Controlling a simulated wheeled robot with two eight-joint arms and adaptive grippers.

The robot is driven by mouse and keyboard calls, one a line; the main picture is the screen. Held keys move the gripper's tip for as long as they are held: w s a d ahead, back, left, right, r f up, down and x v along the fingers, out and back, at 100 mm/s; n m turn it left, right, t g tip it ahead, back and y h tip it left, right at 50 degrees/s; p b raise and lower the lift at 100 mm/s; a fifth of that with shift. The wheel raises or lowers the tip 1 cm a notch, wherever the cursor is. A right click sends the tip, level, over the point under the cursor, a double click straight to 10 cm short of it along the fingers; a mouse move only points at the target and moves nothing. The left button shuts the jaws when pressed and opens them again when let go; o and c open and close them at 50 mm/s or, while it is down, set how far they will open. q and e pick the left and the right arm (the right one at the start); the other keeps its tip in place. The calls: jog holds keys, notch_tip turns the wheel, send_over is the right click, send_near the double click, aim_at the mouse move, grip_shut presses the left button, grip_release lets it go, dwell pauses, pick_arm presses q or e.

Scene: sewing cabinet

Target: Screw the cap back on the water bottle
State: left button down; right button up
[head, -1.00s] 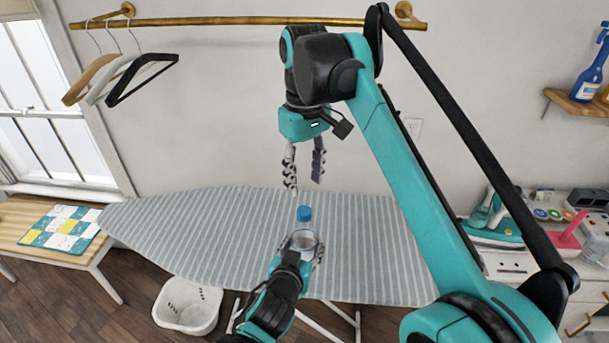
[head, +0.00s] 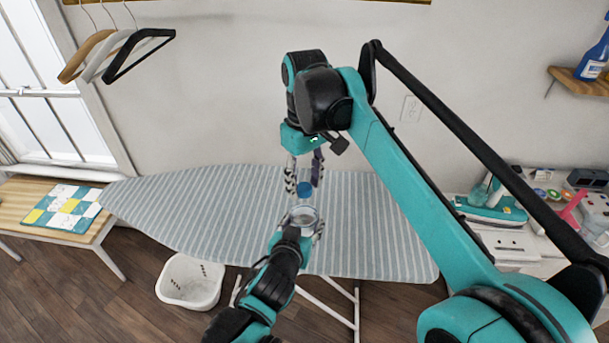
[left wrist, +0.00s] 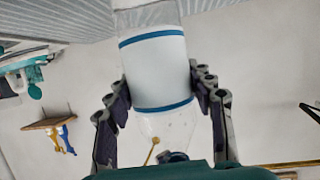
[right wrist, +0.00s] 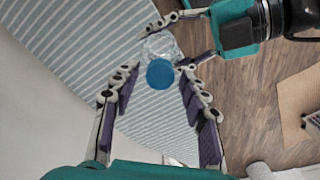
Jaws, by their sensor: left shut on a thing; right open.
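The clear water bottle (head: 303,215) stands upright above the ironing board, with a blue cap (head: 304,190) at its top. My left gripper (head: 299,228) is shut around its body; the left wrist view shows the fingers on either side of the white label with blue bands (left wrist: 156,72). My right gripper (head: 303,181) points down from above, open, its fingers on either side of the cap. In the right wrist view, the cap (right wrist: 160,73) lies between the spread fingertips, with the bottle (right wrist: 160,46) beyond. Whether the cap is threaded cannot be told.
The striped ironing board (head: 220,210) spreads beneath, its top clear. A white basket (head: 190,281) stands on the floor. An iron (head: 492,208) rests on the cabinet at right. Hangers (head: 118,50) hang at upper left, and a spray bottle (head: 594,60) stands on a wall shelf.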

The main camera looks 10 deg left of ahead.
grip_shut()
jog(key=shift+o, duration=0.8)
grip_release()
jog(key=shift+r, duration=0.1)
notch_tip(320, 180, up, 12)
jog(key=shift+w, duration=0.15)
jog(key=shift+d, duration=0.1)
